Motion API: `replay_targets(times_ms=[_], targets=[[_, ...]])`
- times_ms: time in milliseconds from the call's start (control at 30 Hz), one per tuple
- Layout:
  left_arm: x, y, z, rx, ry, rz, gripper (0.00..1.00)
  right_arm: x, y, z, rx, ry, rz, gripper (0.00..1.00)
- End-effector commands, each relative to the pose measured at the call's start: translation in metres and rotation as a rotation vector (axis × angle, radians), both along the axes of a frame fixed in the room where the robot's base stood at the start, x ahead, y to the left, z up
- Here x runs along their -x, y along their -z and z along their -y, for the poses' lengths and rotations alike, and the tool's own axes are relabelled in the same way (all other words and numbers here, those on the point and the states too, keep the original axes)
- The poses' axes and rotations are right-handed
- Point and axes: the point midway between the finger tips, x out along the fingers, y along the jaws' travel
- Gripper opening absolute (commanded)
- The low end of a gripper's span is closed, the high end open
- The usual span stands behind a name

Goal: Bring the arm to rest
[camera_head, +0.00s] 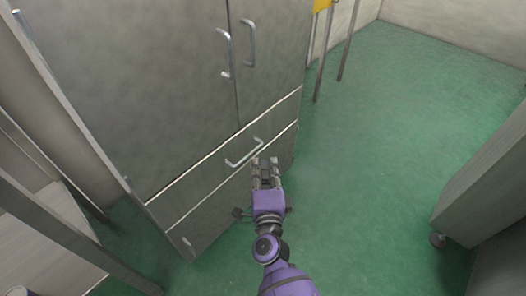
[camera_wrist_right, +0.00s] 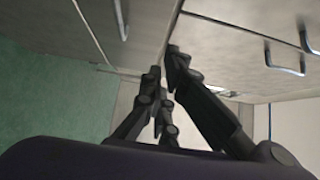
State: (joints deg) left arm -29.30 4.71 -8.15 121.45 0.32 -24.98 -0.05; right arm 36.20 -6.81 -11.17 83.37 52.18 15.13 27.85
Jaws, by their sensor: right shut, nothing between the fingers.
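My right arm, purple and dark grey, reaches up from the bottom centre of the head view. Its gripper (camera_head: 265,168) is in front of the lower part of a grey cabinet, just right of the drawer handle (camera_head: 243,152). In the right wrist view the black fingers (camera_wrist_right: 160,75) are drawn together with nothing between them. Cabinet fronts fill the upper part of that view. I cannot tell whether the fingertips touch the cabinet. My left gripper shows in neither view.
The grey cabinet (camera_head: 150,90) has two upper doors with metal handles and a shut drawer below. Green floor (camera_head: 365,130) is clear to the right. A grey wheeled unit (camera_head: 490,170) stands at the right edge. Metal posts and a yellow item (camera_head: 321,5) are at the back.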

Motion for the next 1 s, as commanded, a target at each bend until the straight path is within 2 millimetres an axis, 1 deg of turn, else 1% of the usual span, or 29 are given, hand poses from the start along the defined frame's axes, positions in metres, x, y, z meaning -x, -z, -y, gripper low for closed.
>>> replay_targets(times_ms=[67, 200, 467, 533, 633, 667, 700, 767, 800, 867, 967, 1000], targets=[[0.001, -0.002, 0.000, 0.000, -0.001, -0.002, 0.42, 0.009, 0.000, 0.002, 0.000, 0.000, 0.000, 0.00], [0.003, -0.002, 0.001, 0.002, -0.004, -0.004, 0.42, 0.015, 0.000, 0.002, 0.000, -0.001, 0.000, 0.00], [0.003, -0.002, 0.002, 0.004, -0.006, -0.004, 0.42, 0.016, 0.001, 0.000, 0.021, -0.009, -0.002, 0.00], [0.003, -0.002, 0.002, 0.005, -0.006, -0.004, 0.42, 0.017, 0.000, -0.008, 0.085, -0.047, 0.005, 0.00], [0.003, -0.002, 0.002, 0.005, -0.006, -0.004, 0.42, 0.017, -0.019, -0.019, 0.245, -0.117, 0.056, 0.00], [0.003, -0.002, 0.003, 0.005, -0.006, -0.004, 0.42, 0.022, -0.018, -0.018, 0.309, -0.138, 0.063, 0.00], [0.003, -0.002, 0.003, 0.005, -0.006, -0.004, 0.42, 0.032, -0.013, -0.013, 0.402, -0.163, 0.064, 0.00], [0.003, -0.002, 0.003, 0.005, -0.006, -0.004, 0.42, 0.053, 0.003, 0.000, 0.542, -0.200, 0.049, 0.00], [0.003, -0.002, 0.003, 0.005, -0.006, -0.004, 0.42, 0.066, 0.014, 0.008, 0.621, -0.221, 0.034, 0.00], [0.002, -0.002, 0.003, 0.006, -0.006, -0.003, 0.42, 0.087, 0.030, 0.023, 0.731, -0.251, 0.007, 0.00], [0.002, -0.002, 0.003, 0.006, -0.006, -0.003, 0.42, 0.129, 0.059, 0.051, 0.904, -0.304, -0.055, 0.00], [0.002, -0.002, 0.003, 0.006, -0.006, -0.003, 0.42, 0.148, 0.071, 0.064, 0.971, -0.328, -0.086, 0.00]])
